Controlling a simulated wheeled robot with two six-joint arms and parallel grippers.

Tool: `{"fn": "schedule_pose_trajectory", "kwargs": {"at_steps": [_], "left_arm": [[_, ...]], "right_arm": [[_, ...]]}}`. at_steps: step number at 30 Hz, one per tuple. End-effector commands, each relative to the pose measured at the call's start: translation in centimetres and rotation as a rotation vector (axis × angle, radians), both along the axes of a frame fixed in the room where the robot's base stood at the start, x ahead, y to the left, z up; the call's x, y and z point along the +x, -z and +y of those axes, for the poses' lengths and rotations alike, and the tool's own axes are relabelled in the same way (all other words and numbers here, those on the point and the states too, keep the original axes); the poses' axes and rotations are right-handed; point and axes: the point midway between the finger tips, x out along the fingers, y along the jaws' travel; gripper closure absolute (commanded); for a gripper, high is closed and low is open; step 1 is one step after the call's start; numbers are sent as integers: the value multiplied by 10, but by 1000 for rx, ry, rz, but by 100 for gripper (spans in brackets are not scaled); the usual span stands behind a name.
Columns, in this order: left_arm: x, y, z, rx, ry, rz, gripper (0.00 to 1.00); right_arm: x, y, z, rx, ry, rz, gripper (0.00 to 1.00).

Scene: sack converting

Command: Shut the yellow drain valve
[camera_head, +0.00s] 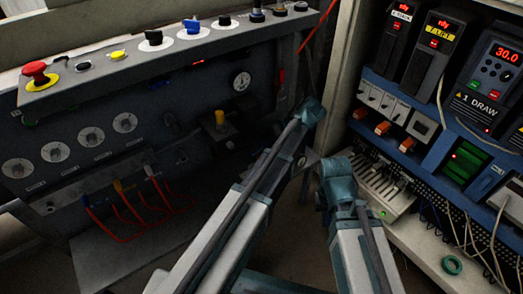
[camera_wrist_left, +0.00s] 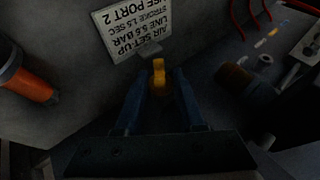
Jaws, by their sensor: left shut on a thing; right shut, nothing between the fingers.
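The yellow drain valve handle (camera_wrist_left: 158,76) stands upright in the middle of the left wrist view, between the fingertips. My left gripper (camera_wrist_left: 159,88) is shut on it, with one blue finger on each side. The valve's body below the handle is dark and mostly hidden by the fingers. In the head view my left arm (camera_head: 250,210) reaches toward the grey machine, but its gripper cannot be made out. My right arm (camera_head: 355,215) is folded beside it, and its gripper does not show.
An orange cylinder (camera_wrist_left: 28,84) is left of the gripper, a brown one (camera_wrist_left: 236,80) right. A printed label (camera_wrist_left: 133,30) is behind. In the head view, a yellow-orange knob (camera_head: 219,117), red hoses (camera_head: 128,212) and a gauge (camera_head: 242,81) are on the machine; an open cabinet (camera_head: 405,180) stands right.

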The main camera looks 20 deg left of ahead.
Motion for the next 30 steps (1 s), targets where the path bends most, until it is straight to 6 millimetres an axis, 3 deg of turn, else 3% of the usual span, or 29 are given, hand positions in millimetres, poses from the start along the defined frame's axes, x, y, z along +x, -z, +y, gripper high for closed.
{"fn": "schedule_pose_trajectory", "kwargs": {"at_steps": [4,5,6,17,30], "left_arm": [[-1,1,-1,-4,0,2,100],[-1,1,-1,-4,0,2,60],[-1,1,-1,-4,0,2,54],[1,-7,-4,-2,1,0,54],[17,-70,-54,-2,3,1,54]], "right_arm": [[0,0,0,0,0,0,100],[0,0,0,0,0,0,100],[0,0,0,0,0,0,100],[0,-7,0,0,0,0,100],[-1,-71,0,-1,0,4,100]]}}
